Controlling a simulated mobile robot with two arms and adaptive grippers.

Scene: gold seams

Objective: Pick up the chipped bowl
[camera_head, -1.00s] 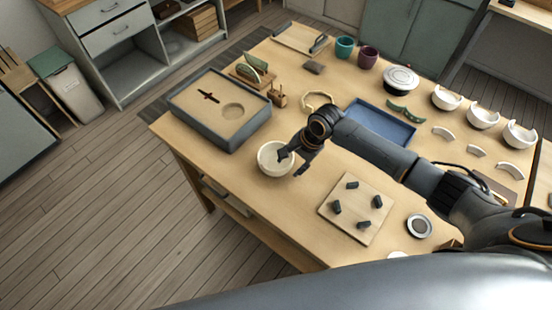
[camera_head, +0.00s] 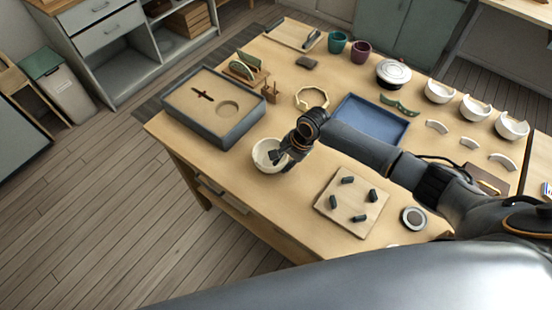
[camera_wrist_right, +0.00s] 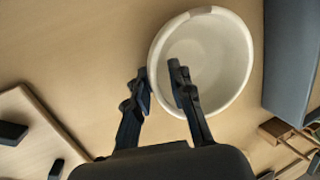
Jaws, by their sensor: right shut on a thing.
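The white bowl (camera_head: 264,152) is near the table's left front edge, with a small greyish notch-like patch on its far rim in the right wrist view, where the bowl (camera_wrist_right: 232,55) fills the upper right. My right gripper (camera_head: 280,163) is at the bowl's near right side. In the wrist view, my right gripper (camera_wrist_right: 160,80) has one finger inside the bowl and the other outside, shut across the rim wall. The bowl looks upright; I cannot tell any gap beneath it. My left gripper is out of view.
A grey-walled tray (camera_head: 228,135) stands just left of the bowl, and a blue tray (camera_head: 372,120) behind my right arm. A pegged board (camera_head: 334,218) lies to the right. Several white broken bowls (camera_head: 475,107) and shards (camera_head: 470,143) are at the far right.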

